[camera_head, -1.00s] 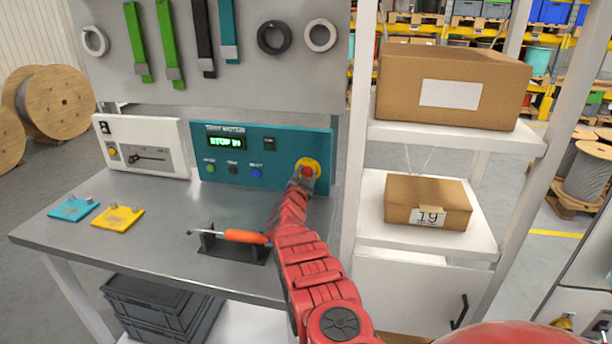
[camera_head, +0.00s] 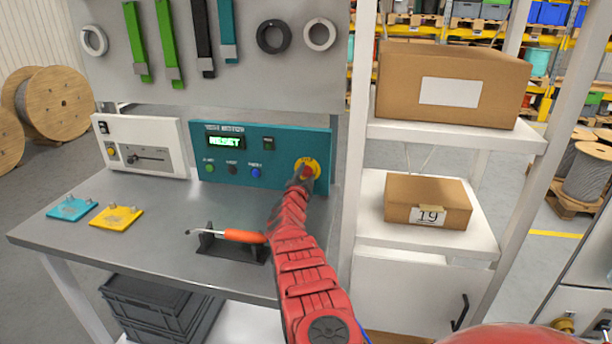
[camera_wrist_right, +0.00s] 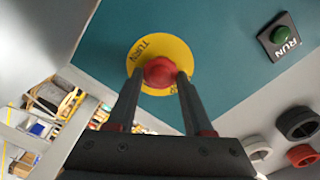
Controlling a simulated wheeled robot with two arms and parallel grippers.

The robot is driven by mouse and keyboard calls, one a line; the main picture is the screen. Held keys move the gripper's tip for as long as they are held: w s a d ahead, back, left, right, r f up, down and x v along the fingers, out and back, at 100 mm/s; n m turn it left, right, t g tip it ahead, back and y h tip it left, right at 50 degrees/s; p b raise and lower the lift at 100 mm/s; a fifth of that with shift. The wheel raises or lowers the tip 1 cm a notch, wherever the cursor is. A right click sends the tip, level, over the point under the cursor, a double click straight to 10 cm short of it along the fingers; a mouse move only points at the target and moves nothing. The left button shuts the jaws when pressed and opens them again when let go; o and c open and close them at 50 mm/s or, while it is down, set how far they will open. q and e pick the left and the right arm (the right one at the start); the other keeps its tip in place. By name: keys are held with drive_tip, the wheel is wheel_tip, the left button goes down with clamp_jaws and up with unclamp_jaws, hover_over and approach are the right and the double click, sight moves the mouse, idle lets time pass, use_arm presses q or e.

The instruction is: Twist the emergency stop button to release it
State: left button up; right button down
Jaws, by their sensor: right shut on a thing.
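The emergency stop button (camera_wrist_right: 160,72) is a red knob on a round yellow plate (camera_wrist_right: 184,52) at the right end of the teal panel (camera_head: 290,140). In the right wrist view, the two dark fingers of my right gripper (camera_wrist_right: 157,86) are shut on the red knob from either side. In the head view, the red right arm reaches up to the button and the gripper (camera_head: 301,180) partly covers it. My left gripper is not in view.
A green RUN button (camera_wrist_right: 281,34) sits on the panel. A white control box (camera_head: 142,147) stands left of the panel. Boxes (camera_head: 427,201) stand on the shelves at right.

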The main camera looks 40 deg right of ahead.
drive_tip(key=shift+c, duration=1.4)
unclamp_jaws()
drive_tip(key=shift+w, duration=0.1)
drive_tip(key=shift+a, duration=0.1)
drive_tip(key=shift+a+p, duration=0.35)
drive_tip(key=shift+p, duration=0.15)
drive_tip(key=shift+p+v, duration=0.65)
drive_tip(key=shift+v, duration=0.2)
drive_tip(key=shift+p+v, duration=0.3)
drive_tip(key=shift+v, duration=0.9)
drive_tip(key=shift+s+d+v, duration=0.1)
drive_tip(key=shift+v, duration=0.6)
drive_tip(key=shift+s+d+v, duration=0.1)
drive_tip(key=shift+s+v, duration=0.05)
drive_tip(key=shift+v, duration=0.55)
